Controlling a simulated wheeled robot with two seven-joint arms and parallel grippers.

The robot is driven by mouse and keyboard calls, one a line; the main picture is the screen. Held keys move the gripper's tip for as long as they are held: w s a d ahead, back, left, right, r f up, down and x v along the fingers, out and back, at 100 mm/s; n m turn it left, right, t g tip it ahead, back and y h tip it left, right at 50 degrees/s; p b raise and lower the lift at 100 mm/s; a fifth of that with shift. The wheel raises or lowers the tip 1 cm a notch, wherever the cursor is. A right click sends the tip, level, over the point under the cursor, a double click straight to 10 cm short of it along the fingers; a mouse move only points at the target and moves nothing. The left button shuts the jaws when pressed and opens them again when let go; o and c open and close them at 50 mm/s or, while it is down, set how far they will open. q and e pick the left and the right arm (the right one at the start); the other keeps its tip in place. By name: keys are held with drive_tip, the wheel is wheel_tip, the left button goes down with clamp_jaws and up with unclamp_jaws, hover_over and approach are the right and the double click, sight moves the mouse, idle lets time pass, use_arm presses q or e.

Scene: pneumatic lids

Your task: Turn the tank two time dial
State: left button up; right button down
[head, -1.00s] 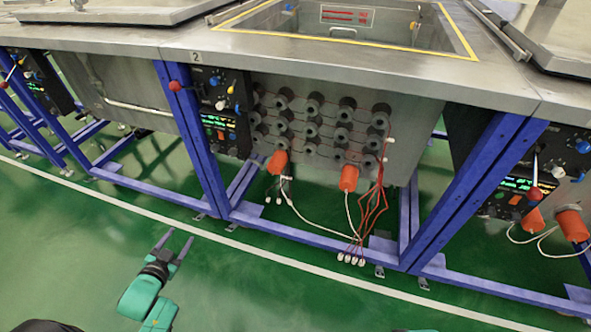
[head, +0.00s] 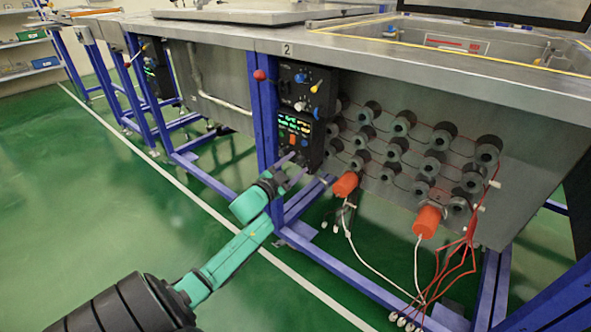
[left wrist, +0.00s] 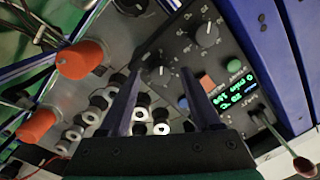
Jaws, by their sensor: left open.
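The tank two control panel (head: 298,104) is a black box under the table edge marked 2. It has a lit green display, buttons and dials. In the left wrist view two dark dials show on the panel: a larger dial (left wrist: 207,35) and a smaller dial (left wrist: 160,74). I cannot read which is the time dial. My left gripper (head: 299,165) is open and empty at the panel's lower part. In the left wrist view the smaller dial appears between its fingertips (left wrist: 161,71); contact cannot be judged. My right gripper is not in view.
A red-knobbed lever (head: 260,75) stands left of the panel by a blue frame leg (head: 263,125). Orange plugs (head: 345,185) and round black-and-grey fittings (head: 433,164) lie to the right. Loose cables hang below. The green floor at left is clear.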

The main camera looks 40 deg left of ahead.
use_arm(q)
drive_tip(key=shift+w, duration=0.15)
clamp_jaws()
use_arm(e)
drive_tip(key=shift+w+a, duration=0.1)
